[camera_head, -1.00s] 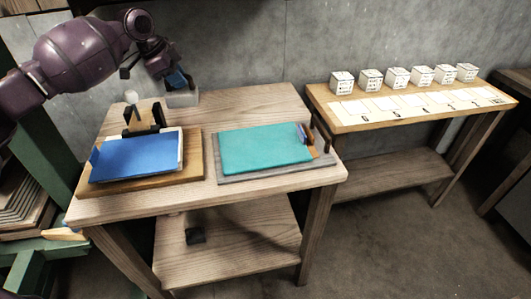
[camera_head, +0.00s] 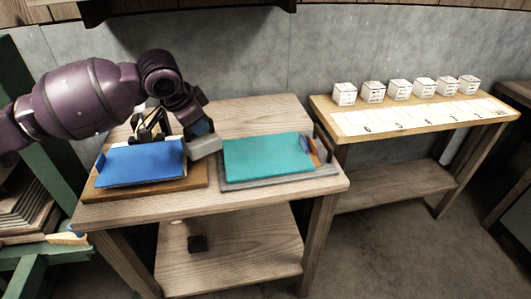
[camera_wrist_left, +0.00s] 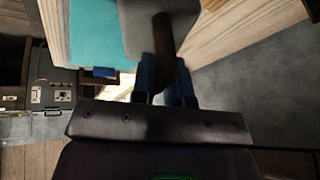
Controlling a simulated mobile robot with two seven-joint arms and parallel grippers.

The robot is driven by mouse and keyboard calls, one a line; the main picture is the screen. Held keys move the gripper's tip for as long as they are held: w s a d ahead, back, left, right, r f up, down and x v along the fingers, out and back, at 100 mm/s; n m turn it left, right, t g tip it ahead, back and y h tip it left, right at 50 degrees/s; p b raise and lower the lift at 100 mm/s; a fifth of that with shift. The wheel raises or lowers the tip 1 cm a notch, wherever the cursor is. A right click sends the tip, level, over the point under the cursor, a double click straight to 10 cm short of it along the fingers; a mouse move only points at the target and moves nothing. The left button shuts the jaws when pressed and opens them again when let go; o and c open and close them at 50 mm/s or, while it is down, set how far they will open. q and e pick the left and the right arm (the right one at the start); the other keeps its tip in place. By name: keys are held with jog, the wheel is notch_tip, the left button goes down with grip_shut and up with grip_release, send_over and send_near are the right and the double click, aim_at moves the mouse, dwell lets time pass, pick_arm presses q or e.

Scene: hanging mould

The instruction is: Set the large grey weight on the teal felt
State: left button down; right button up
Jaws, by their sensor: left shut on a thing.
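The large grey weight (camera_head: 205,147) is a pale grey block at the left edge of the teal felt (camera_head: 268,154). My left gripper (camera_head: 203,130) is shut on it from above. In the left wrist view, the blue fingers (camera_wrist_left: 166,78) close on the dark upright handle of the weight (camera_wrist_left: 145,22), and the teal felt (camera_wrist_left: 95,35) lies just beside it. The weight appears held above the table, between the blue pad and the felt; its exact height is hard to tell. The felt lies flat on a grey board (camera_head: 280,181). My right gripper is not in view.
A blue pad (camera_head: 140,165) on a wooden board lies left of the felt, with a dark clamp-like piece (camera_head: 151,125) behind it. A small blue-and-brown piece (camera_head: 315,155) sits at the felt's right end. A side shelf (camera_head: 350,131) carries several white cubes.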

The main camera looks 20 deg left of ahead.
pick_arm(q)
jog(key=s+d+f+n+y, duration=0.3)
jog(key=s+d+n, duration=0.4)
jog(key=s+d, duration=0.5)
jog(key=shift+s+d+n, duration=0.3)
jog(key=shift+s+d, duration=0.05)
jog(key=shift+d, duration=0.3)
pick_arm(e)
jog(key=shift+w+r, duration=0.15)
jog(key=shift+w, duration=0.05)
pick_arm(q)
jog(key=shift+a+g, duration=0.1)
jog(key=shift+g, duration=0.2)
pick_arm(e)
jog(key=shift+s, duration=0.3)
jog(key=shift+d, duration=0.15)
